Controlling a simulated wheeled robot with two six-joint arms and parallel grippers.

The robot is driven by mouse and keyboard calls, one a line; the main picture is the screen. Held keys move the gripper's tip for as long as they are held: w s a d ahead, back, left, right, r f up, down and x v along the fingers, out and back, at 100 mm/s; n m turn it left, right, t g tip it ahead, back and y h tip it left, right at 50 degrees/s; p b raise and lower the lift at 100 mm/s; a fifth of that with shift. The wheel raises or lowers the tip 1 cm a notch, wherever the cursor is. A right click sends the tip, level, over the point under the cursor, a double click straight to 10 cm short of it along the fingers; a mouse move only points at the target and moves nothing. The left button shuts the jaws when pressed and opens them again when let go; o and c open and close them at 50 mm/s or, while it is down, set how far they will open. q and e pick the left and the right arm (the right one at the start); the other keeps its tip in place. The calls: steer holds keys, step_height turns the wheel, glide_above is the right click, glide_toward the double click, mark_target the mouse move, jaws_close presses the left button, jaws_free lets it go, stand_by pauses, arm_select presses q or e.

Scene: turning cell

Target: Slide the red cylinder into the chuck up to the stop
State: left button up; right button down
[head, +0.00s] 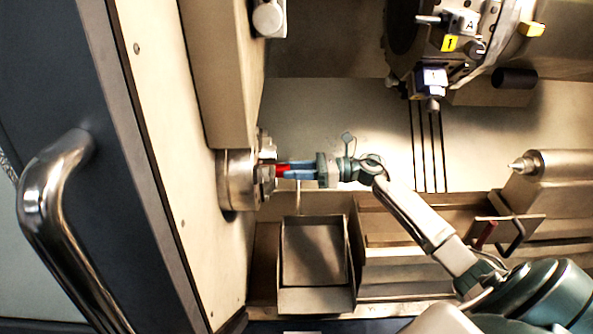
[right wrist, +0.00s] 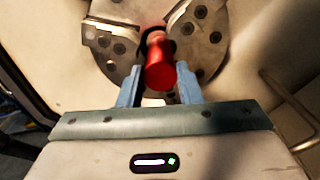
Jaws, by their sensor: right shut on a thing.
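The chuck (head: 238,180) is a round metal body with jaws on the left wall of the machine. It also shows in the right wrist view, with its jaws (right wrist: 209,24) around a dark central opening. The red cylinder (head: 282,170) lies between my right gripper and the chuck. In the right wrist view the red cylinder (right wrist: 159,66) points at the central opening, and its far end is at or inside the jaws; how deep I cannot tell. My right gripper (head: 289,171) is shut on the red cylinder, with blue fingers on both sides. My left gripper is not in view.
A tool turret (head: 462,45) hangs at the upper right. A tailstock with a pointed centre (head: 522,165) stands at the right. An open metal tray (head: 316,298) sits below the gripper. A thin rod (head: 298,200) stands just under the fingers.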

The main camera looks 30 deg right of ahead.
steer(key=c, duration=0.9)
jaws_free()
steer(key=shift+c, duration=0.2)
steer(key=shift+o, duration=0.5)
steer(key=b+v, duration=0.3)
steer(key=v, duration=0.3)
steer(key=shift+d+b, duration=0.2)
steer(key=shift+b, duration=0.1)
steer(key=shift+s, duration=0.15)
